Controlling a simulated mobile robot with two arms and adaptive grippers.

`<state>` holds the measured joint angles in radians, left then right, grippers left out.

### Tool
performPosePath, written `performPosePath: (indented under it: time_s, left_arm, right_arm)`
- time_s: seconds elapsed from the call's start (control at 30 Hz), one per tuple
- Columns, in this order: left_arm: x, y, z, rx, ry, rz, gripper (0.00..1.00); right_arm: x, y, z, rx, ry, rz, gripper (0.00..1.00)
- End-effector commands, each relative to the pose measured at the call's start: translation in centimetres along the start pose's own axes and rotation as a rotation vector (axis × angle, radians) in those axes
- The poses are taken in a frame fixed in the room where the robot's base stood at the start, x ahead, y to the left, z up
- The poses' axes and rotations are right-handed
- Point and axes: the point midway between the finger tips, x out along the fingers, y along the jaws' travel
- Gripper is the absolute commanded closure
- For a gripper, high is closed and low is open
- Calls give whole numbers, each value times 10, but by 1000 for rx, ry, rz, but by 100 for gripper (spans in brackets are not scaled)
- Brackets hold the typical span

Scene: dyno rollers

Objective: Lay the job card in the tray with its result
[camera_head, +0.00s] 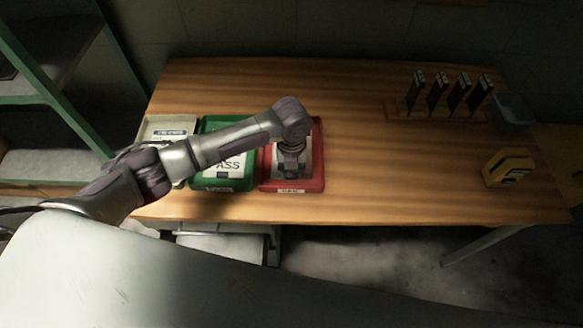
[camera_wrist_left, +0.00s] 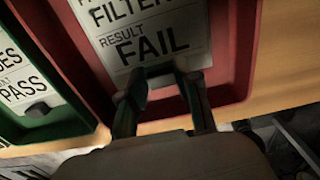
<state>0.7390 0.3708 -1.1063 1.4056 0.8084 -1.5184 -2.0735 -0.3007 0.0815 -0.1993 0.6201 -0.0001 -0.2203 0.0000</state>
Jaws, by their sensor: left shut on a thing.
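The job card (camera_wrist_left: 150,35) is pale, with black print that includes "RESULT FAIL", and has a dark tab at its near edge. My left gripper (camera_wrist_left: 158,84) is shut on that tab. The card is within the outline of the red tray (camera_wrist_left: 240,50); I cannot tell whether it touches the tray floor. In the head view the red tray (camera_head: 318,150) is the rightmost of three, with my left gripper (camera_head: 290,172) pointing down over it and partly hiding the card. The green tray (camera_head: 208,184) beside it holds a card reading "PASS". My right gripper is out of view.
A pale tray (camera_head: 150,128) stands left of the green one, partly behind my arm. The middle of the wooden table (camera_head: 370,170) is clear.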

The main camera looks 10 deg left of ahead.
Motion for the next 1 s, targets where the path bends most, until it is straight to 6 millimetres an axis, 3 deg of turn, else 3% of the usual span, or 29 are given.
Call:
performPosePath:
  time_s: [0.3,0.33,0.47,0.77,1.0]
  left_arm:
    - [3,0,0,0,0,1,100]
    - [4,0,0,0,0,1,66]
    - [3,0,0,0,0,1,44]
    - [2,0,0,0,0,0,43]
    - [-25,0,2,0,-4,-2,43]
  right_arm:
    - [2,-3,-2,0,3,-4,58]
    - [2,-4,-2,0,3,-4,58]
    - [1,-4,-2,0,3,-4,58]
    - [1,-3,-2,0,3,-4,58]
    - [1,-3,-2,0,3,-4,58]
